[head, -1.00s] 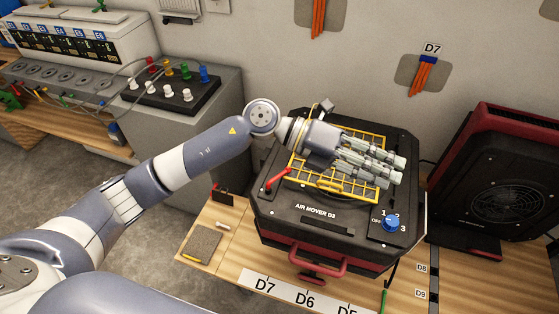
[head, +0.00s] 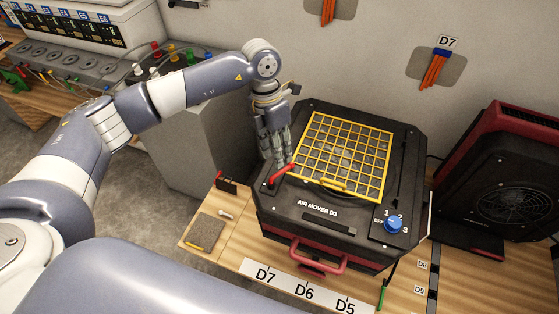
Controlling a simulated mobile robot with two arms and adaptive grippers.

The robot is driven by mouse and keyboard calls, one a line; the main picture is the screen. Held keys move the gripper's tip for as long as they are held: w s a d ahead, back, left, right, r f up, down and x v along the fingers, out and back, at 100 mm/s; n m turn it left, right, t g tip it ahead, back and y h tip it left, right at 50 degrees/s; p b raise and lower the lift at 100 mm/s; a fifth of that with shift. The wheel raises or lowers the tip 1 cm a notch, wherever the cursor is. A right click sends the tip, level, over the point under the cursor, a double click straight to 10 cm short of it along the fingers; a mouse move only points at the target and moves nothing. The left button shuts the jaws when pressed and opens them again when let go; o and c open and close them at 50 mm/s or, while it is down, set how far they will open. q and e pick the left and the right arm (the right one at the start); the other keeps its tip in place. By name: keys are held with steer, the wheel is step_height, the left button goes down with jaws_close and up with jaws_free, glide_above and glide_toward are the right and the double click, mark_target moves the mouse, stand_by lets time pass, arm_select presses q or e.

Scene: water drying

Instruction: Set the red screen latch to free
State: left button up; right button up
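The red screen latch (head: 280,175) is a short bar on the black top of the air mover (head: 318,216), at the near-left corner of the yellow grid screen (head: 343,154). It slants up to the right, toward the screen. My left gripper (head: 278,163) points down just behind the latch, its fingertips at or very near the latch's upper end. I cannot tell whether they touch it, or how far apart the fingers are. The screen lies flat and is now in full view. My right gripper is not in view.
A blue dial (head: 393,224) sits on the mover's near-right corner and a red handle (head: 318,256) on its front. A red and black unit (head: 505,190) stands to the right. A grey cabinet (head: 196,140) stands close on the left. The space above the screen is clear.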

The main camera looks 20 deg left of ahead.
mark_target(280, 171)
arm_select(q)
steer(key=shift+s+d+f+p, duration=0.1)
steer(key=shift+d+f+p, duration=0.05)
steer(key=shift+f, duration=0.7)
steer(key=shift+s+d+f+p, duration=0.1)
steer(key=shift+d+f+p, duration=0.1)
steer(key=shift+f, duration=0.7)
steer(key=shift+s+d+f+p, duration=0.1)
steer(key=shift+f+p, duration=0.05)
steer(key=shift+f, duration=0.7)
jaws_close()
